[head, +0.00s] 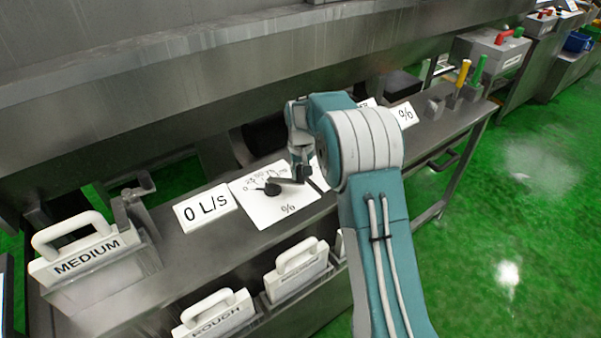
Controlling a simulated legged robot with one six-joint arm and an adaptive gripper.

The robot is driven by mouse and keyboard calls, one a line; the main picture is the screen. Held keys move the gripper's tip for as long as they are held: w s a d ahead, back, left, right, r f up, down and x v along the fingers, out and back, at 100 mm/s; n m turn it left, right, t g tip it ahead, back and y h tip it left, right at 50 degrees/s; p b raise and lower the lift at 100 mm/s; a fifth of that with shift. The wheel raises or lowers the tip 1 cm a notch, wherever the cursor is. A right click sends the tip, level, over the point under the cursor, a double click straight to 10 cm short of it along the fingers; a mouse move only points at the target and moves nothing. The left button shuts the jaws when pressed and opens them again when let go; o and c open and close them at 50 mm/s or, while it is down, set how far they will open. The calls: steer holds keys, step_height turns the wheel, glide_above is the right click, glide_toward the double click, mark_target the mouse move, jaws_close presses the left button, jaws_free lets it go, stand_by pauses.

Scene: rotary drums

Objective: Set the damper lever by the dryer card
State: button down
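A white dial plate (262,208) lies on the steel bench, with small scale numbers along its far edge and a "%" mark at its near edge. A black lever (272,188) sits on it, its round hub at the left and a dark bar reaching right. My gripper (301,174) is low over the plate's right side, at the right end of that bar. Whether it touches the lever I cannot tell. My arm hides part of the plate's right side, and the fingers are too small and dark to read. No card that I can read as the dryer card is in view.
A "0 L/s" sign (205,207) stands left of the plate. A handled "MEDIUM" block (86,251) is at the bench's left end. "ROUGH" (215,317) and another handled block (297,268) sit along the front. Yellow (463,75) and green (479,70) handles stand far right.

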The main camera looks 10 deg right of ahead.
steer(key=shift+s+a+f+m, duration=0.1)
steer(key=shift+s+a+m, duration=0.25)
steer(key=shift+s+m, duration=0.35)
steer(key=shift+s+a+m, duration=0.3)
steer(key=shift+s+m, duration=0.1)
steer(key=shift+m, duration=0.55)
steer(key=shift+s+a+f+m, duration=0.1)
steer(key=shift+s+a+m, duration=0.25)
steer(key=shift+s+m, duration=0.35)
steer(key=shift+w, duration=0.15)
steer(key=shift+c, duration=2)
jaws_free()
steer(key=shift+a+r, duration=0.1)
step_height(320, 180, up, 12)
steer(key=shift+w, duration=0.1)
